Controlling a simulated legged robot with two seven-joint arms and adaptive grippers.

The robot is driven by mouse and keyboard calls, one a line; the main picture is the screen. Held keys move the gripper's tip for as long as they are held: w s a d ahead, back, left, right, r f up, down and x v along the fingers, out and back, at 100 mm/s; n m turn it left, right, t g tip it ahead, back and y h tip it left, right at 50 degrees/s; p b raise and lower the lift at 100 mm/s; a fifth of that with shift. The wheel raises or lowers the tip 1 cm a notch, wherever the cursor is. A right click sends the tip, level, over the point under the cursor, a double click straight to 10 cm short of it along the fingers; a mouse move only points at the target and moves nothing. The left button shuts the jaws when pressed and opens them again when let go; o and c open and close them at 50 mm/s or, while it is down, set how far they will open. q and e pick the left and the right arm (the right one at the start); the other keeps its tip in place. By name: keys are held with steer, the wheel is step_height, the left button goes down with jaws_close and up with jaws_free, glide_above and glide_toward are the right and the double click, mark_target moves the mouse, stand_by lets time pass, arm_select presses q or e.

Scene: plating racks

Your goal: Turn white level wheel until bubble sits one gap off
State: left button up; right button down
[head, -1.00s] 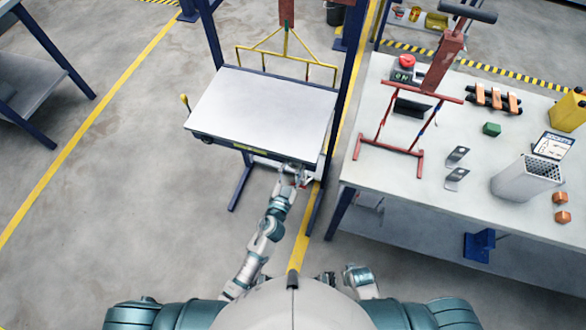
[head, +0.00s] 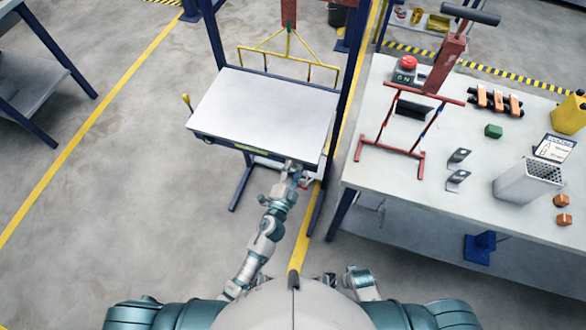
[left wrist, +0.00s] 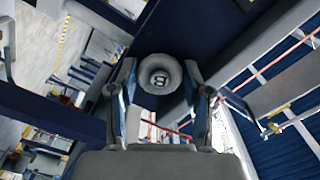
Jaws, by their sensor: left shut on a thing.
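The white wheel (left wrist: 160,74) is a round, pale knob with a dark mark at its centre. In the left wrist view it sits between the two fingers of my left gripper (left wrist: 160,98), which is shut on it. In the head view my left gripper (head: 295,168) is at the front right corner of the white-topped table (head: 265,108) and hides the wheel. A yellow-green strip (head: 250,149) on the table's dark front edge looks like the level. Its bubble is too small to make out. Part of my right arm (head: 360,282) shows close to my body; its jaws are unclear.
A yellow lifting frame (head: 288,60) hangs over the table's back edge. A yellow-knobbed lever (head: 187,101) stands at its left. The workbench (head: 460,215) on the right carries a red stand (head: 422,165), a perforated box (head: 525,182) and small parts.

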arm_select(q)
steer(key=shift+s+d+f+m, duration=0.1)
steer(key=shift+m, duration=0.2)
steer(key=o, duration=1.2)
steer(key=shift+c, duration=0.2)
steer(key=v, duration=0.8)
